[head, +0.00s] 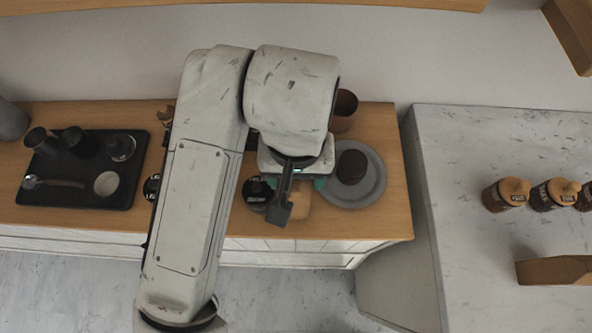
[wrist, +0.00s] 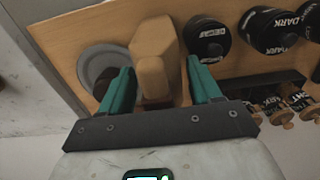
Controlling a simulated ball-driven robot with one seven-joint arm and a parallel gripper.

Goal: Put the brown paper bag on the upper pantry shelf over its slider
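The brown paper bag (wrist: 155,75) stands on the wooden counter in the wrist view, a tan, blocky shape with a folded look. In the head view only part of the bag (head: 300,203) shows beside my gripper, and the rest is hidden. My gripper (wrist: 160,72) is open, with its teal fingers on either side of the bag and a visible gap at each side. In the head view my gripper (head: 292,185) points down over the counter. I cannot tell how far the fingertips reach down the bag. No slider can be made out.
A grey plate (head: 376,190) with a dark brown item (head: 352,166) is right of my gripper. Dark lidded jars (wrist: 207,38) stand close beside the bag. A black tray (head: 75,195) holds cups at left. Wooden shelf edges (head: 400,3) cross the top. A marble counter (head: 460,150) is at right.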

